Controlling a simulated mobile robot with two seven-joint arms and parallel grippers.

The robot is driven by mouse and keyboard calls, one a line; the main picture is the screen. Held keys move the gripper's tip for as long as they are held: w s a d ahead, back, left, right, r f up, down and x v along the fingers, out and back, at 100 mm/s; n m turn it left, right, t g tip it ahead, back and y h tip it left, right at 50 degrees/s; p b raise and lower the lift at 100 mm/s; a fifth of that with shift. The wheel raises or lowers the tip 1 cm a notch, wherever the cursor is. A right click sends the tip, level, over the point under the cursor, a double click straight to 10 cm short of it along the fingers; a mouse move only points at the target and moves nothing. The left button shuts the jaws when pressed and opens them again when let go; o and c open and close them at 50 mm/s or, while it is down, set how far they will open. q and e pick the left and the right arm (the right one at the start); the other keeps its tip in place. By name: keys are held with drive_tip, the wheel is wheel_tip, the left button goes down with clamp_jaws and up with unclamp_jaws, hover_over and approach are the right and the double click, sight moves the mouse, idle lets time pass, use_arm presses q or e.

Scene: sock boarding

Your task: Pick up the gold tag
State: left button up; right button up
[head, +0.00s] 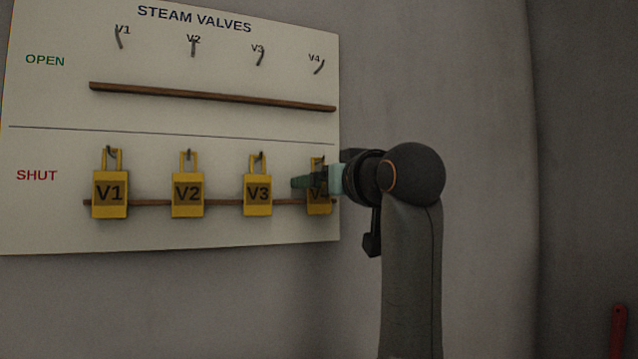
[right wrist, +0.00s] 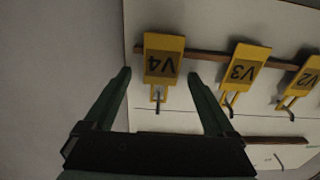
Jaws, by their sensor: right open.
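Several gold tags with dark lettering hang from hooks in the SHUT row of the board. The V4 tag (head: 319,207) is the rightmost and is partly hidden behind my right gripper (head: 312,182). In the right wrist view the V4 tag (right wrist: 163,50) appears upside down, between and just beyond the tips of my open right gripper (right wrist: 158,77). The fingers look apart from it on both sides. The V1 tag (head: 110,194), V2 tag (head: 188,195) and V3 tag (head: 258,195) hang to its left. My left gripper is not in view.
The white STEAM VALVES board (head: 220,229) is on a grey wall. Its OPEN row has empty hooks above a brown rail (head: 210,97). A lower rail (head: 148,203) runs behind the tags. A red object (head: 619,330) is at the far lower right.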

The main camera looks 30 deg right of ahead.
drive_tip(key=shift+w, duration=0.25)
drive_tip(key=c, duration=1.4)
drive_tip(key=shift+s, duration=0.1)
drive_tip(key=s+r+b, duration=0.2)
drive_tip(key=s+r, duration=0.6)
drive_tip(key=s, duration=0.6)
drive_tip(key=shift+a+b, duration=0.4)
drive_tip(key=shift+a, duration=0.05)
